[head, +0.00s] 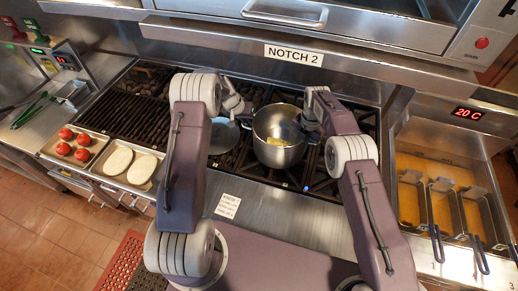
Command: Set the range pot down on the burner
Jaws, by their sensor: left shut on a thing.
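The range pot (276,155) is a shiny steel pot with some yellow food inside, upright over the black burner grates (318,183) in the middle of the head view. I cannot tell whether its base touches the grate. My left gripper (246,119) is shut on the pot's left side, apparently at a handle. My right gripper (306,127) is at the pot's right rim; its fingers are too small and hidden to tell whether they are open or shut.
A round grey disc (222,136) lies on the range left of the pot. Trays of tomatoes (64,149) and pale oval patties (117,161) stand at the left. Fryer baskets (443,207) are at the right. A "NOTCH 2" shelf edge (345,63) overhangs behind.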

